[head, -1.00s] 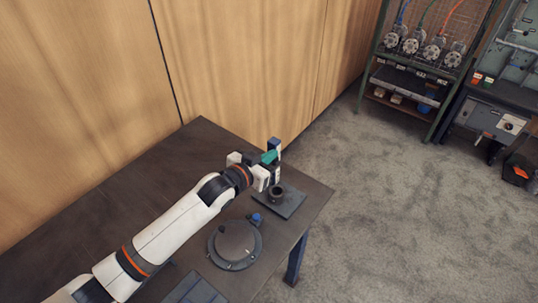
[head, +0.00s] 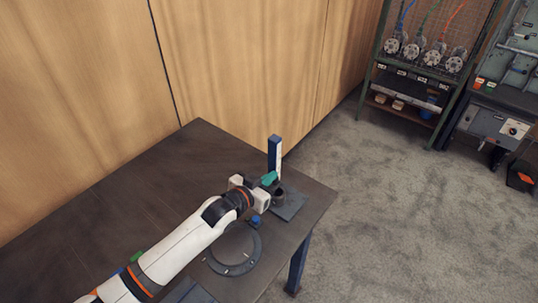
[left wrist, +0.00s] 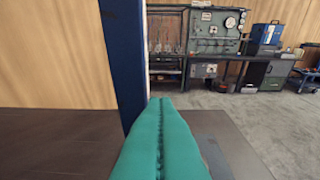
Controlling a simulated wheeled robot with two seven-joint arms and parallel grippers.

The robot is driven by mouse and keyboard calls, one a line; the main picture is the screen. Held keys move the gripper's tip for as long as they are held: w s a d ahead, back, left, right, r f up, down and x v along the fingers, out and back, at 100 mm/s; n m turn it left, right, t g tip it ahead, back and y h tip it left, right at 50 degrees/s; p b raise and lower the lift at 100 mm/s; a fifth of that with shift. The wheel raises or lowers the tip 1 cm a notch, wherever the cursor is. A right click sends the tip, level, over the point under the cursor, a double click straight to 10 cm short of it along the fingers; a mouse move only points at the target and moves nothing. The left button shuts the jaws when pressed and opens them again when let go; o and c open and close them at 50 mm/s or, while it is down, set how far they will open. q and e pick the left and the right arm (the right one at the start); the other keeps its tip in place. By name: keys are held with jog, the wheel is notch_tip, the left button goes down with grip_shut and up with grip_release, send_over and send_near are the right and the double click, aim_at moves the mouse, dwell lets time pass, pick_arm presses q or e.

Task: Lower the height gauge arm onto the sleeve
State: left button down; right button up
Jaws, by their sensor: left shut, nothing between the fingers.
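The height gauge's blue post (head: 275,155) with a white scale stands upright near the far right corner of the table; it also shows close up in the left wrist view (left wrist: 124,60). The dark round sleeve (head: 279,198) stands on a dark square plate (head: 291,207) beside it. My left gripper (head: 269,179), with teal fingers, is shut and empty, just in front of the post and close above the sleeve. In the left wrist view its fingers (left wrist: 160,140) are pressed together right of the post. I cannot make out the gauge arm; my gripper may hide it.
A flat grey ring (head: 251,263) lies on the dark table (head: 120,205), partly behind my left arm. A small blue item (head: 256,221) is beside it. A wooden wall (head: 230,70) rises behind the table. A rack (head: 408,85) stands beyond open carpet.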

pick_arm(q)
jog(key=shift+r, duration=0.1)
pick_arm(e)
jog(key=shift+r, duration=0.15)
pick_arm(q)
notch_tip(320, 180, up, 5)
jog(key=p, duration=0.4)
jog(key=shift+w+p, duration=0.1)
jog(key=shift+p, duration=0.3)
jog(key=f+b+v, duration=0.1)
jog(key=b+v, duration=0.2)
jog(key=v, duration=0.7)
pick_arm(e)
jog(key=shift+s+a+r, duration=0.15)
jog(key=shift+s+r, duration=0.3)
jog(key=shift+r, duration=0.3)
